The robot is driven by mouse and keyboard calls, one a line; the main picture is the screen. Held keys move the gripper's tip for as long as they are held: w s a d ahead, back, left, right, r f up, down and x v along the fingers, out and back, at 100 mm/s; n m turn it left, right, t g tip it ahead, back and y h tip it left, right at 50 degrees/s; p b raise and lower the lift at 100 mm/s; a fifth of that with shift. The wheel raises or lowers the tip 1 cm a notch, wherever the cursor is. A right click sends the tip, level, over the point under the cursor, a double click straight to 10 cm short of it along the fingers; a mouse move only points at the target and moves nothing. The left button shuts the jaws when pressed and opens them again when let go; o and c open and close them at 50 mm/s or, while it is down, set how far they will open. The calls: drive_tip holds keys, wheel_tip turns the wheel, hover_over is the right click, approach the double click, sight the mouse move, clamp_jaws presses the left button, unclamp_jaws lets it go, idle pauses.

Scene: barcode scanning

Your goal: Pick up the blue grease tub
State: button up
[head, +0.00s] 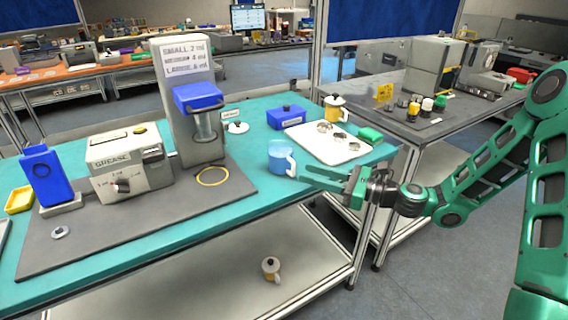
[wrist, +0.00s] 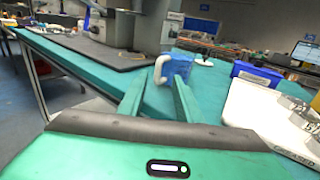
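The blue grease tub (head: 281,157), a light blue cup shape with a white handle, stands upright on the teal table (head: 245,190) near its front edge. In the wrist view the tub (wrist: 180,68) is just ahead of my fingertips, its handle toward the left. My gripper (head: 303,173) is to the right of the tub in the head view, reaching in low over the table edge. In the wrist view its two fingers (wrist: 157,88) are apart with nothing between them. Contact with the tub cannot be made out.
A white tray (head: 318,151) with small metal parts lies behind the gripper. The grease machine (head: 130,163) and a dispenser (head: 190,110) are on the left mat.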

sight(284, 161)
drive_tip(key=shift+x, duration=1.7)
drive_tip(key=shift+s, duration=0.1)
clamp_jaws()
drive_tip(key=shift+r, duration=0.15)
